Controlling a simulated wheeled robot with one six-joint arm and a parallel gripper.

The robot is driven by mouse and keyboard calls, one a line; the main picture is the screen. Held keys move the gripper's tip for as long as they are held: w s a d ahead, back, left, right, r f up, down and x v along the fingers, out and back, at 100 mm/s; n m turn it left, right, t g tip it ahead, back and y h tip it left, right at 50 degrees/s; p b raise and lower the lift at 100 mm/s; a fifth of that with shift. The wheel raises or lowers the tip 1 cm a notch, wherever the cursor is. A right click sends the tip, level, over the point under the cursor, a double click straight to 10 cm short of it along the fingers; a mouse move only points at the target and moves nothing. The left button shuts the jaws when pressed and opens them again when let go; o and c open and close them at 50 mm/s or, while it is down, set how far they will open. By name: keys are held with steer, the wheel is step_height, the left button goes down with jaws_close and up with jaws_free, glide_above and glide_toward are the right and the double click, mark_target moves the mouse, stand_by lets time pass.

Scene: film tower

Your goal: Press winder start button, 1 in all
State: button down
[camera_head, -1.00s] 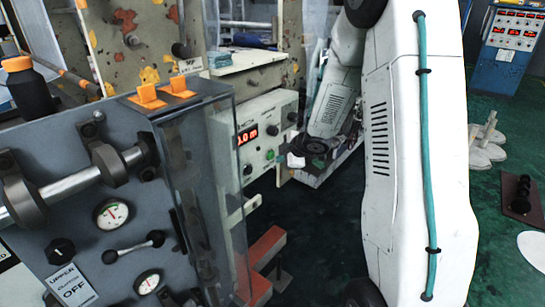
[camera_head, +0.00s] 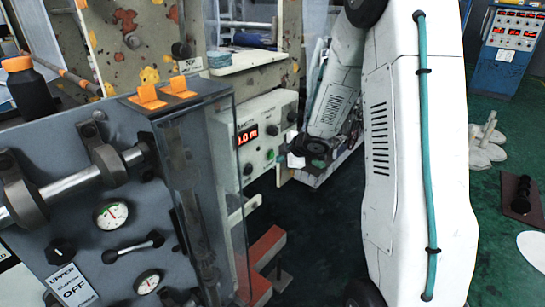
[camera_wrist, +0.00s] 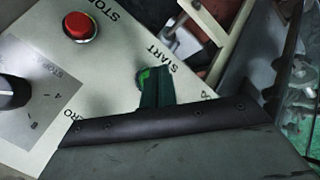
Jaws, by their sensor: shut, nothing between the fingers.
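The green START button (camera_wrist: 145,79) is on a pale control panel (camera_wrist: 110,75) in the wrist view, partly hidden by my gripper. My gripper (camera_wrist: 157,86) is shut and empty, with its dark fingers right over the button. I cannot tell whether they touch it. A red STOP button (camera_wrist: 81,27) is up and to the left. In the head view, the winder control box (camera_head: 262,135) has a lit red display and a small green button (camera_head: 270,154). My gripper's fingertips are hard to make out there, near the box's right side.
A black dial (camera_wrist: 12,92) is at the wrist view's left edge. In the head view, a grey panel with gauges (camera_head: 112,214) and a clear guard (camera_head: 208,190) stand left of the control box. A blue cabinet (camera_head: 511,45) is far right. Dark green floor lies between.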

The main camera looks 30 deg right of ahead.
steer(key=shift+w, duration=0.15)
stand_by(0.8)
steer(key=shift+w+a, duration=0.15)
steer(key=shift+w, duration=0.1)
